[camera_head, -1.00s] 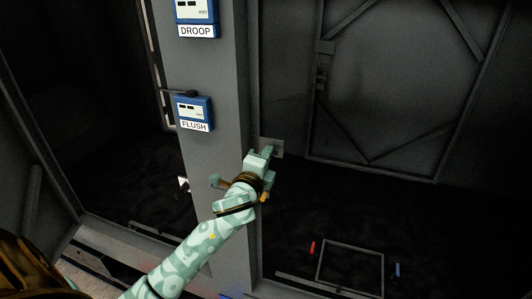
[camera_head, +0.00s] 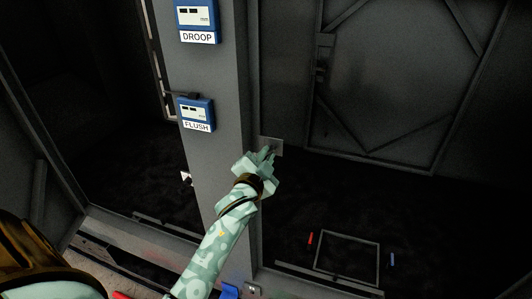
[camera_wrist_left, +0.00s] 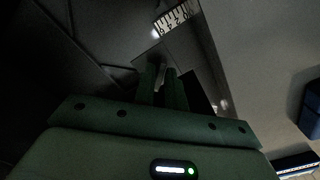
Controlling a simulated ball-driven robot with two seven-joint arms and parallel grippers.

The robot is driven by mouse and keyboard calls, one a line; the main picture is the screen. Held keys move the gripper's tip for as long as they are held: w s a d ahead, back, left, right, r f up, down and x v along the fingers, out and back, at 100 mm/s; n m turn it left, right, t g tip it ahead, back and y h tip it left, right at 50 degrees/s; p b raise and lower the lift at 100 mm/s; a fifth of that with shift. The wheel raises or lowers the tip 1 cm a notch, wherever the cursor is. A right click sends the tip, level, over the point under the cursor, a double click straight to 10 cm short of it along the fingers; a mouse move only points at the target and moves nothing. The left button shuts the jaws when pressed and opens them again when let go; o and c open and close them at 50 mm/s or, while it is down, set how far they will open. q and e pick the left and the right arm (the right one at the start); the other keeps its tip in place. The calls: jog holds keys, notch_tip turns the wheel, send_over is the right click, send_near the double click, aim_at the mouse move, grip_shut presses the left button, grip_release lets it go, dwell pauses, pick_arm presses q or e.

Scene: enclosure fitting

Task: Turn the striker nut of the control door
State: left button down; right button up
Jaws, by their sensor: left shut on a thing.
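The striker plate (camera_head: 277,146) is a small grey plate on the right side of the grey post, low down. My left gripper (camera_head: 267,152) reaches up to it from below, fingertips at the plate. In the left wrist view its two fingers (camera_wrist_left: 163,76) are close together, shut on the striker nut, which the fingers hide almost wholly. A pale scale with dark marks (camera_wrist_left: 177,17) shows just beyond the fingertips. My right gripper is not in view.
The grey post (camera_head: 218,75) carries two blue boxes, labelled DROOP (camera_head: 196,17) and FLUSH (camera_head: 196,113). A dark braced door (camera_head: 390,90) stands at the back right. A frame (camera_head: 347,260) lies on the dark floor between a red piece (camera_head: 310,239) and a blue piece (camera_head: 392,259).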

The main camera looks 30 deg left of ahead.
pick_arm(q)
jog(key=shift+f+n, duration=0.1)
jog(key=shift+n, duration=0.9)
jog(key=c, duration=1.5)
grip_release()
jog(key=shift+s, duration=0.1)
jog(key=b+v, duration=0.3)
jog(key=v, duration=1.3)
jog(key=shift+s+b, duration=0.1)
jog(key=shift+b, duration=0.2)
